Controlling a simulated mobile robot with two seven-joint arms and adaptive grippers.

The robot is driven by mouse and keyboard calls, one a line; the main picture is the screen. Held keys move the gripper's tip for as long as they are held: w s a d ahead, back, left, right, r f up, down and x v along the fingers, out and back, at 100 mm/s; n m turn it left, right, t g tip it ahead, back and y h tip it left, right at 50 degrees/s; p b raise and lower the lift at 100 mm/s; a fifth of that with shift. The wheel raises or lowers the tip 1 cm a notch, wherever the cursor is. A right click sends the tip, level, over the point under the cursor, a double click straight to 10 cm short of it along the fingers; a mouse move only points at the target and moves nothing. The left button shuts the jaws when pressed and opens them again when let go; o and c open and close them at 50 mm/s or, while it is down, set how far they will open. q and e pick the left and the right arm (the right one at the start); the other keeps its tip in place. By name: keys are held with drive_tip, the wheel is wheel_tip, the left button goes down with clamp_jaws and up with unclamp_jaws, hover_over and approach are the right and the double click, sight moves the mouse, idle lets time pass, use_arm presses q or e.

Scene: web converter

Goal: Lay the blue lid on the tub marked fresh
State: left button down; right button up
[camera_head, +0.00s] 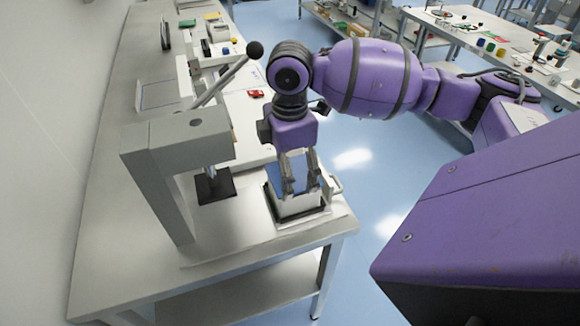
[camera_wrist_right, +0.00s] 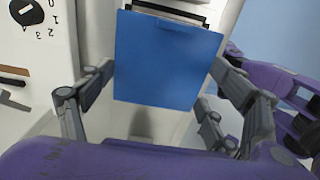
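My right gripper (camera_head: 300,176) points down over the near end of the bench. In the right wrist view (camera_wrist_right: 160,78) its two fingers stand at opposite edges of a flat blue lid (camera_wrist_right: 168,60) and appear to grip it. The lid also shows in the head view (camera_head: 273,176), partly behind the fingers. Directly below is a white tub (camera_head: 298,205) in a dark-edged base. The lid seems to be over or at the tub's top; the exact gap cannot be told. No "fresh" marking is readable. My left gripper is not in view.
A grey press (camera_head: 180,150) with a black-knobbed lever (camera_head: 254,50) stands left of the tub. A white panel with a black dial (camera_wrist_right: 27,12) is close by in the wrist view. A red item (camera_head: 255,93) lies farther back. Open floor is right of the bench (camera_head: 270,242).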

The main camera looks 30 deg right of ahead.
drive_tip(key=o, duration=0.4)
drive_tip(key=shift+r, duration=0.3)
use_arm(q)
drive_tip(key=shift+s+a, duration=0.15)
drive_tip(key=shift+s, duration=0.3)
use_arm(e)
drive_tip(key=shift+r, duration=6.3)
